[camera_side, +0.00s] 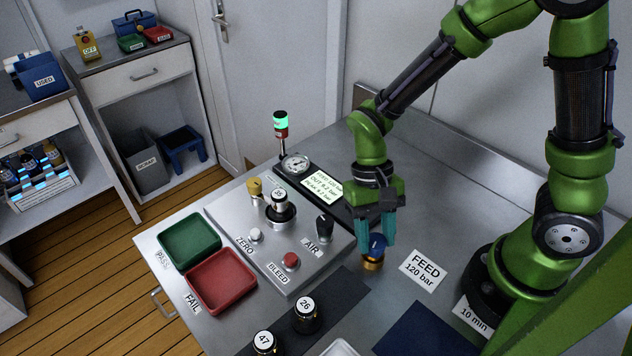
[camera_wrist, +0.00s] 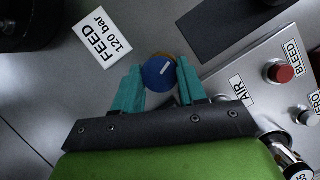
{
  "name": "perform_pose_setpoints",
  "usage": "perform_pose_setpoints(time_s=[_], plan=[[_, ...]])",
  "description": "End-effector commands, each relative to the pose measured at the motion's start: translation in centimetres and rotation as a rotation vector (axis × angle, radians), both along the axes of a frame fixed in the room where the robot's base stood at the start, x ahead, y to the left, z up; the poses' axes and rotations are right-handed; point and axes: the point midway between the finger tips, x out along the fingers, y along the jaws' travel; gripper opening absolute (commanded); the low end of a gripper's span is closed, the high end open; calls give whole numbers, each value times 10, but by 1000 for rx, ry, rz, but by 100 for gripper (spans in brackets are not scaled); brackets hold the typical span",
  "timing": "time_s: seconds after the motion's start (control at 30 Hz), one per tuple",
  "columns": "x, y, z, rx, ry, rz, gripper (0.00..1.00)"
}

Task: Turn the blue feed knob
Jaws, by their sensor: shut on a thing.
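The blue feed knob (camera_side: 377,243) has a round blue cap on a brass base and stands on the grey bench, left of the FEED 120 bar label (camera_side: 422,269). In the wrist view the knob (camera_wrist: 159,73) shows a white pointer line on its cap, with the label (camera_wrist: 103,38) to its left. My gripper (camera_side: 376,238) comes down over the knob from above. Its two teal fingers are shut on the knob, one on each side, as the wrist view of the gripper (camera_wrist: 158,82) shows. The fingers partly hide the knob in the side view.
Left of the knob is a metal panel (camera_side: 250,225) with a black AIR knob (camera_side: 324,226), a red BLEED button (camera_side: 291,261) and a gauge (camera_side: 296,163). A display (camera_side: 322,184) stands behind. Green (camera_side: 190,240) and red (camera_side: 222,281) trays lie further left. Numbered cylinders (camera_side: 305,315) stand in front.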

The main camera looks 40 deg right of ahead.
Motion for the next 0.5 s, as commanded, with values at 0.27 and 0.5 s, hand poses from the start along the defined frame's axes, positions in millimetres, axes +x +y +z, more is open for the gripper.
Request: perform_pose_setpoints(time_s=[0.27, 0.5], plan=[[1, 0, 1, 1, -2, -20, 10], [0, 0, 1, 0, -1, -19, 44]])
